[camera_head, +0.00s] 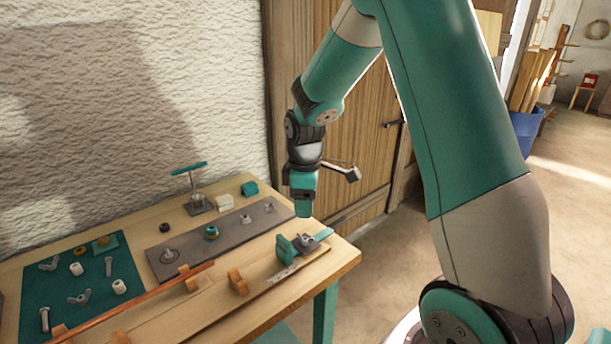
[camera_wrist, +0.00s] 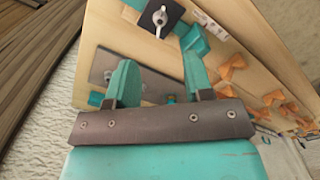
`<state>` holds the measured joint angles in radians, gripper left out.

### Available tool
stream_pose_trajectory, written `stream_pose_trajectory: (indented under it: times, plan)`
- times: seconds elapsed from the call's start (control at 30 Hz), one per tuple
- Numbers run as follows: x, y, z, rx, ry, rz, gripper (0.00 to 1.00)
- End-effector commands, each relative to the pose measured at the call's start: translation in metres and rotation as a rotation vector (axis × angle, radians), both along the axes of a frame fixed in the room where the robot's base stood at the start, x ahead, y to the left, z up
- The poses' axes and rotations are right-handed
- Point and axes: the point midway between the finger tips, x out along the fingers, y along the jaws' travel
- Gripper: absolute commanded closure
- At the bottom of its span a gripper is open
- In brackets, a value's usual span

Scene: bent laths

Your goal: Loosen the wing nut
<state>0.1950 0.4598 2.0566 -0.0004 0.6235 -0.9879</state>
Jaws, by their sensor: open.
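A silver wing nut (camera_head: 306,240) sits on a dark square plate (camera_head: 312,247) at the right end of the bench. In the wrist view the wing nut (camera_wrist: 160,19) shows on the same plate, beyond the fingertips. My gripper (camera_head: 303,208) hangs above the bench near this plate, apart from the nut. In the wrist view my gripper (camera_wrist: 158,72) has its two teal fingers apart, with nothing between them. Two loose wing nuts, one (camera_head: 49,263) behind the other (camera_head: 80,298), lie on a teal mat (camera_head: 30,290) at the left.
A teal block (camera_head: 285,248) stands beside the plate. A long grey plate (camera_head: 240,228) with several fittings lies behind. Orange-brown blocks (camera_head: 238,283) and a long thin lath (camera_head: 150,300) occupy the front. A T-handled stand (camera_head: 197,190) rises at the back. The wall is close behind.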

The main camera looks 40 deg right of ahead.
Motion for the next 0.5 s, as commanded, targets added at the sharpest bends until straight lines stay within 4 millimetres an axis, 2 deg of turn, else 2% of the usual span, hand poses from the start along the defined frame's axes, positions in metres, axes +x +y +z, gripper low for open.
stream_pose_trajectory:
  times: [0.03,0.2,0.33,0.5]
  plan:
    - [0.002,0.000,0.014,-0.001,-0.008,0.000,0.53]
    - [0.001,0.000,0.050,-0.001,-0.006,0.000,0.53]
    - [0.001,0.000,0.068,-0.001,-0.005,0.000,0.53]
    - [0.000,0.000,0.077,0.000,-0.001,0.000,0.53]
